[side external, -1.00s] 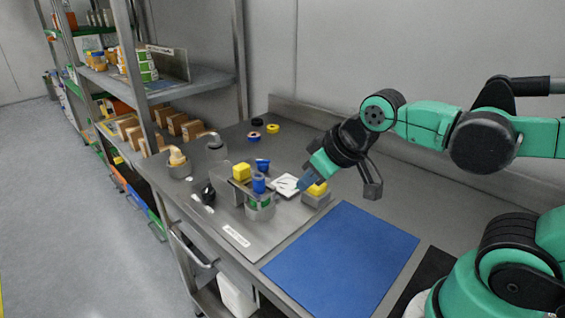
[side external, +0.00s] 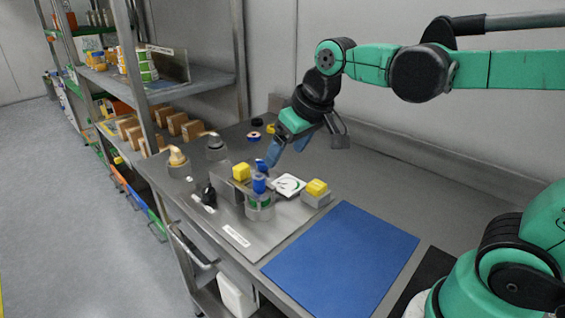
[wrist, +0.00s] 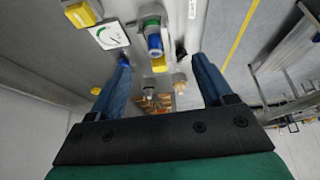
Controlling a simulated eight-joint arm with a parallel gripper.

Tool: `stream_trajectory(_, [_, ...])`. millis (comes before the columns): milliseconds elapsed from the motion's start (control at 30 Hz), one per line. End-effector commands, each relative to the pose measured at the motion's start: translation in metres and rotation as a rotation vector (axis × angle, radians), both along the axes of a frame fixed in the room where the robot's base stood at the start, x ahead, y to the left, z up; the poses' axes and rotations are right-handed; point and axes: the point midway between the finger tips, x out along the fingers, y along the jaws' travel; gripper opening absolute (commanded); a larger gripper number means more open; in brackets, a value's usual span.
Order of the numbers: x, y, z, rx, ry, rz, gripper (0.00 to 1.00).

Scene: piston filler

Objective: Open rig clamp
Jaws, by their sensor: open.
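The rig stands on a grey metal plate (side external: 225,222) on the bench. It has a jar with a green label (side external: 260,205) in a grey holder, topped by a blue cap (side external: 259,184), a yellow block (side external: 241,172) behind, and a black knob (side external: 209,194) at its left. I cannot tell for sure which part is the clamp. My gripper (side external: 285,154) is open and empty, above and behind the rig, fingers pointing down. In the wrist view the blue cap (wrist: 155,43) and a yellow block (wrist: 160,66) show between the two blue fingers (wrist: 162,60).
A white gauge plate (side external: 289,185) and a yellow block on a grey stand (side external: 317,189) are right of the rig. A blue mat (side external: 345,250) is clear. Two nozzle-like fittings stand left (side external: 178,160). A steel shelf post (side external: 241,60) rises behind.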

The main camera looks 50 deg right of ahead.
Motion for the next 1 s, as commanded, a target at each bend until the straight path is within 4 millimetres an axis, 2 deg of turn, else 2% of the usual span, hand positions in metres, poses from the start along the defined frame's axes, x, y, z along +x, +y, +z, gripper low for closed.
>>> stream_trajectory(33, [0.016, -0.001, 0.006, -0.001, 0.032, -0.001, 0.74])
stream_trajectory(233, [0.069, -0.005, 0.011, -0.002, 0.167, -0.002, 0.74])
stream_trajectory(367, [0.102, -0.009, 0.001, -0.001, 0.253, -0.002, 0.74])
stream_trajectory(500, [0.129, -0.012, -0.018, 0.001, 0.342, -0.001, 0.74])
stream_trajectory(700, [0.149, -0.016, -0.045, 0.004, 0.434, 0.000, 0.74])
stream_trajectory(1000, [0.153, -0.017, -0.067, 0.005, 0.466, 0.000, 0.74])
